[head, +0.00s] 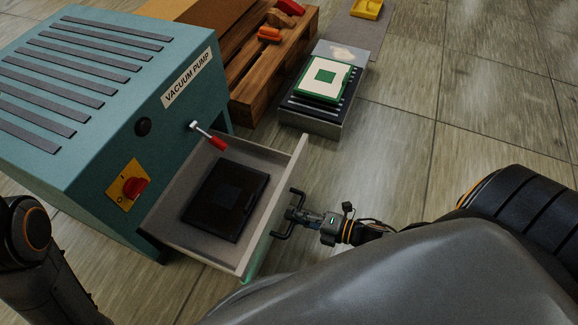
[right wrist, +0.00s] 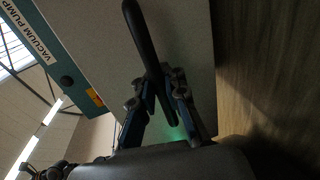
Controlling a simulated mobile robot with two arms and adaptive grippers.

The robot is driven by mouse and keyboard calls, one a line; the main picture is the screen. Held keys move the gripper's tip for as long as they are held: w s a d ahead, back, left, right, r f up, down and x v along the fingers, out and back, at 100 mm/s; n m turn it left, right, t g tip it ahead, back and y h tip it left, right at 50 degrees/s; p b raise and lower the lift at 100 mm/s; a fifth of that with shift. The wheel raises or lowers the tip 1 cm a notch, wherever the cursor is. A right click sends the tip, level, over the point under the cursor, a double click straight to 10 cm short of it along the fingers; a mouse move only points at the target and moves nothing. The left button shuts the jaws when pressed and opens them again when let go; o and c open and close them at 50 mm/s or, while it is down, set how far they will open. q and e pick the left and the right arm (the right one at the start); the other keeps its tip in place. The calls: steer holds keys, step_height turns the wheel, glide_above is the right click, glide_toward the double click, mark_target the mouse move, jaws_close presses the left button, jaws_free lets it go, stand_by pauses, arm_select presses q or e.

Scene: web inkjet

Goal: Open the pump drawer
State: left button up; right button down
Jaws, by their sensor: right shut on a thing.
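The teal vacuum pump cabinet (head: 150,85) stands at the left in the head view. Its pump drawer (head: 292,170) is pulled out, and a dark flat square item (head: 226,198) lies inside. My right gripper (head: 294,215) is at the drawer front, shut on the black bar handle (head: 298,194). In the right wrist view the handle (right wrist: 143,40) runs between the two fingers, against the pale drawer front (right wrist: 185,60). My left gripper is out of the head view; only part of the left arm shows at the lower left.
A lever with a red grip (head: 217,143) sticks out above the drawer. A red switch on a yellow plate (head: 130,186) is on the pump's face. A wooden pallet (head: 262,85) and a low grey unit with a green-edged board (head: 323,80) stand behind. Floor at the right is clear.

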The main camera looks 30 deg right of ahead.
steer(key=shift+r, duration=0.1)
steer(key=c, duration=1.4)
jaws_free()
steer(key=shift+s+d, duration=0.1)
steer(key=v, duration=1.1)
steer(key=shift+s+d+r, duration=0.1)
steer(key=shift+s+d, duration=0.1)
steer(key=shift+s, duration=0.1)
